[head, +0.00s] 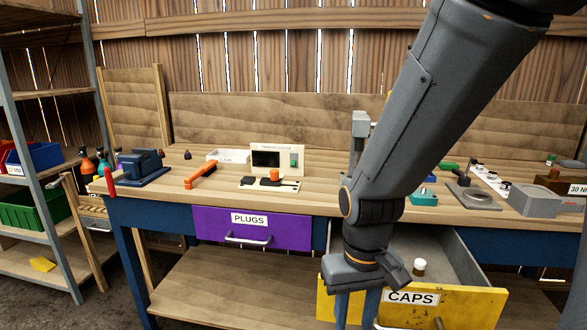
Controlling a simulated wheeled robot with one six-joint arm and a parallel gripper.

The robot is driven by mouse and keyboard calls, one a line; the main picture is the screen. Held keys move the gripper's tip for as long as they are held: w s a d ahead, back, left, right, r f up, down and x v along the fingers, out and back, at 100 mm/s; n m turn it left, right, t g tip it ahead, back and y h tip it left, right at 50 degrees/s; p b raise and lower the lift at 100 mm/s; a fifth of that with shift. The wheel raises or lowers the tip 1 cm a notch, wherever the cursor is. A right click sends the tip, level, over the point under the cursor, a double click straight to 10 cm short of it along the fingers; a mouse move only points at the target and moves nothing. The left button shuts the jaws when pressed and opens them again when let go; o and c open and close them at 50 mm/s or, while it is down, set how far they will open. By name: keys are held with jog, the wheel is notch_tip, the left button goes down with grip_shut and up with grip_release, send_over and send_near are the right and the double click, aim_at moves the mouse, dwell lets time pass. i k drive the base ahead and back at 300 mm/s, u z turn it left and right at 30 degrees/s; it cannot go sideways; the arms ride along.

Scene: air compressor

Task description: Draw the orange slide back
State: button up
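The orange slide appears to be the small orange knob piece (274,175) on a low black-and-white base, on the bench in front of a cream box with a dark screen. Its exact position along the base is too small to tell. My gripper (357,312) hangs down at the lower middle, in front of the yellow drawer, well to the right of and below the orange piece. Its two fingers show apart with yellow drawer front visible between them. Their tips are near or past the bottom edge. It appears empty and does not touch the slide.
The yellow CAPS drawer (470,303) stands open with a white-capped bottle (419,267) inside. The purple PLUGS drawer (290,232) is shut. An orange-handled tool (200,175) and a blue vice (143,166) lie left on the bench. A grey post (360,130) stands behind my arm.

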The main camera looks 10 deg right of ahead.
aim_at(274, 180)
jog(key=z, duration=0.25)
jog(key=k, duration=0.35)
jog(key=u, duration=0.75)
jog(key=i, duration=1.15)
jog(key=z, duration=0.55)
